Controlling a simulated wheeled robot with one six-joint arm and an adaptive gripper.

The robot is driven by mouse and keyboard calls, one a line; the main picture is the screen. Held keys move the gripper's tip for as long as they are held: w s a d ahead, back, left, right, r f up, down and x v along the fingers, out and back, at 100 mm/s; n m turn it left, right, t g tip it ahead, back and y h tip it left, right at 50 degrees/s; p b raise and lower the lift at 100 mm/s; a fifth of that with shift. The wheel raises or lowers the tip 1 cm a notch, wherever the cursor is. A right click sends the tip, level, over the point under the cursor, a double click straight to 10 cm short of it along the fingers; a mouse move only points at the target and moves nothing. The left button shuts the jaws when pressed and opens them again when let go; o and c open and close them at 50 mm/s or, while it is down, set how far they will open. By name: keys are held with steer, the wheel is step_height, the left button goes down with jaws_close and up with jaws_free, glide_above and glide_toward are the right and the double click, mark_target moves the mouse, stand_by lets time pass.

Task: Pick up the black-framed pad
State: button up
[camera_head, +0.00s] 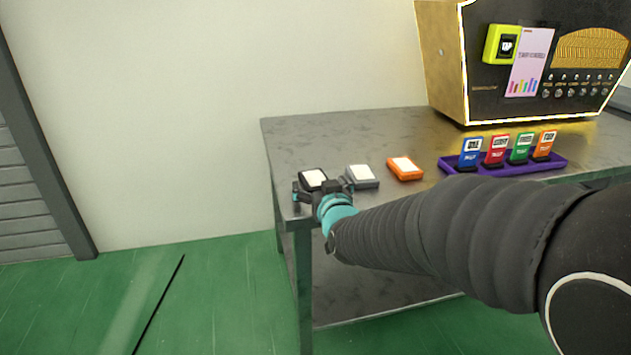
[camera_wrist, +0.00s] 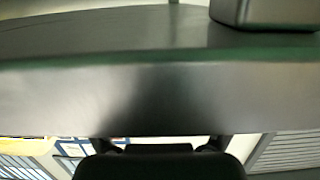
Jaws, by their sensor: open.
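The black-framed pad (camera_head: 313,178), with a white face, lies near the left front corner of the grey table in the head view. My gripper (camera_head: 321,187) is at the table's front edge, right by this pad, its dark fingers spread and partly covering the pad's near side. I cannot tell whether the fingers touch the pad. In the wrist view my gripper (camera_wrist: 160,146) shows as a dark shape at the bottom with its fingers apart. The pad cannot be made out clearly there.
A grey pad (camera_head: 361,177) lies close to the right of my gripper, then an orange pad (camera_head: 405,169). A purple tray (camera_head: 450,164) holds several coloured testers. A black and gold machine (camera_head: 540,65) stands behind. The table (camera_head: 330,135) is clear behind the pads.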

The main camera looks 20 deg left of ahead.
mark_target(315, 179)
steer(key=shift+x, duration=1.85)
steer(key=shift+a+r, duration=0.1)
steer(key=shift+r, duration=0.05)
steer(key=c, duration=1.2)
steer(key=shift+r, duration=0.1)
